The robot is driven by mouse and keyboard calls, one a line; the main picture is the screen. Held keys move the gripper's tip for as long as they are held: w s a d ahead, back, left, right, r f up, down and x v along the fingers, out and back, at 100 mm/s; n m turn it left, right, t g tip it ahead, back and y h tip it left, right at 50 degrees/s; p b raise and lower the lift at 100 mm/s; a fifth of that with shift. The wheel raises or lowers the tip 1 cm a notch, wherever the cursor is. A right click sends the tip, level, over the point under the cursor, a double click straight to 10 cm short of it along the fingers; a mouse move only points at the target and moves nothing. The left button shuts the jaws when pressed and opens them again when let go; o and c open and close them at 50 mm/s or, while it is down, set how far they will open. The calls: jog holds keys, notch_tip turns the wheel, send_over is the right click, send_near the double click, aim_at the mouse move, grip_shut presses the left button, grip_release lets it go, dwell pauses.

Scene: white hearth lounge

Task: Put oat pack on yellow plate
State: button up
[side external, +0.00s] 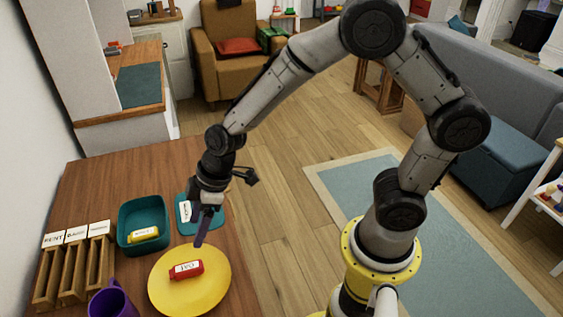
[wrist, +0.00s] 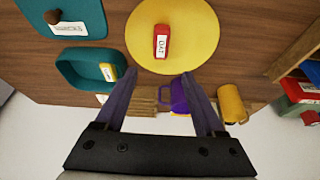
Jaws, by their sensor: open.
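The oat pack (side external: 186,270) is a small red pack with a white label, lying on the yellow plate (side external: 207,295). In the wrist view the oat pack (wrist: 161,42) rests near the middle of the yellow plate (wrist: 200,40), and its label reads OAT. My gripper (side external: 200,238) is above the plate's far edge in the side view, apart from the pack. In the wrist view my gripper (wrist: 168,82) has its two fingers spread wide with nothing between them.
A teal bin (side external: 125,228) holding a yellow pack (side external: 143,235) stands left of the plate. A purple mug (side external: 112,300) and wooden slotted holders (side external: 72,270) are at the near left.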

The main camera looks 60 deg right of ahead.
jog(key=s+d+r+m, duration=0.2)
jog(key=s+d+r, duration=0.1)
jog(key=r, duration=0.5)
jog(key=s+d+r+m+t+h, duration=0.1)
jog(key=s+d+r+m, duration=0.2)
jog(key=s, duration=0.5)
jog(key=s+d+r+m+t+h, duration=0.1)
jog(key=s+d+r+m+h, duration=0.1)
jog(key=s+d+r, duration=0.4)
jog(key=s+d+m, duration=0.1)
jog(key=s+d, duration=0.1)
jog(key=s, duration=0.1)
jog(key=shift+d+r+m, duration=0.25)
jog(key=shift+r+m, duration=0.05)
jog(key=shift+m, duration=0.1)
